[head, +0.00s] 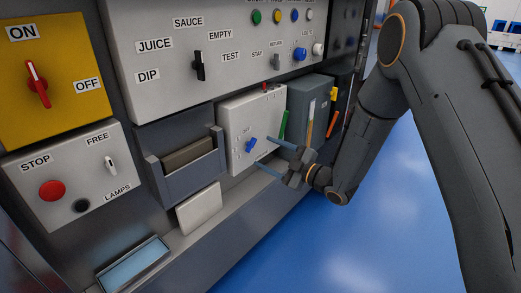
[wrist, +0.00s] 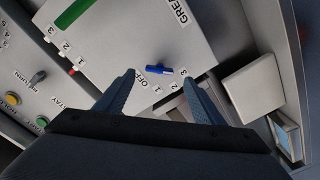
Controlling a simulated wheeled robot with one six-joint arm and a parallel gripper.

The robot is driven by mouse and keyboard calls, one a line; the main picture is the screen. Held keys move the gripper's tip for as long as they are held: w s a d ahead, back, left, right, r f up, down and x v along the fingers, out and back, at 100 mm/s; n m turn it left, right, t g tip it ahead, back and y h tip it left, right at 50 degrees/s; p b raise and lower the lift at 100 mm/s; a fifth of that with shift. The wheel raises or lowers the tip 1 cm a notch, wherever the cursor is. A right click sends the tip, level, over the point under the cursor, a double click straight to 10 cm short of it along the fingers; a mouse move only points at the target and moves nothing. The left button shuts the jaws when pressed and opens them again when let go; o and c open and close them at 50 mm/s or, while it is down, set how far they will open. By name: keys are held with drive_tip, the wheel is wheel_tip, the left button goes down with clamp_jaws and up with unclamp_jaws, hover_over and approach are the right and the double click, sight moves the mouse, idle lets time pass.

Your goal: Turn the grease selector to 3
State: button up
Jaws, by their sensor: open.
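The grease selector is a small blue knob (head: 250,145) on a white box (head: 238,115) in the middle of the panel. It also shows in the wrist view (wrist: 158,70), with small OFF, 1, 2 and 3 labels around its lower side. I cannot tell which end is the pointer. My gripper (head: 264,152) is open and empty in front of the box. In the wrist view its fingertips (wrist: 158,76) appear on either side of the knob, with no visible contact.
A grey holder (head: 188,165) stands left of the white box. A dark grey box (head: 310,105) and green and orange strips are close on its right. A black selector (head: 198,65) and coloured buttons are above. Open blue floor (head: 360,220) lies at the right.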

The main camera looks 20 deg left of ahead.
drive_tip(key=shift+v, duration=1.45)
drive_tip(key=w+d+r+m+t+h, duration=0.1)
drive_tip(key=d+r+m+h, duration=0.3)
drive_tip(key=d, duration=0.3)
drive_tip(key=w+d+r+m+t+h, duration=0.1)
drive_tip(key=d+r+m+h, duration=0.1)
drive_tip(key=d+m+h, duration=0.4)
drive_tip(key=s+d+r+m+g+h, duration=0.1)
drive_tip(key=s+d+m+g+h, duration=0.15)
drive_tip(key=s+d, duration=0.45)
drive_tip(key=s+d+r+m+g+h, duration=0.2)
drive_tip(key=s+d+m+h, duration=0.15)
drive_tip(key=s, duration=0.55)
drive_tip(key=s+d+r+m+g+p, duration=0.1)
drive_tip(key=s+d+m+g, duration=0.1)
drive_tip(key=s, duration=0.8)
drive_tip(key=s+d+r+m+g, duration=0.1)
drive_tip(key=s+d+m+g, duration=0.15)
drive_tip(key=s, duration=0.65)
drive_tip(key=d+r+m+p, duration=0.2)
drive_tip(key=d+r+p, duration=0.6)
drive_tip(key=p, duration=1)
wheel_tip(320, 180, up, 2)
drive_tip(key=shift+d+r+h, duration=0.1)
drive_tip(key=shift+d+h, duration=0.2)
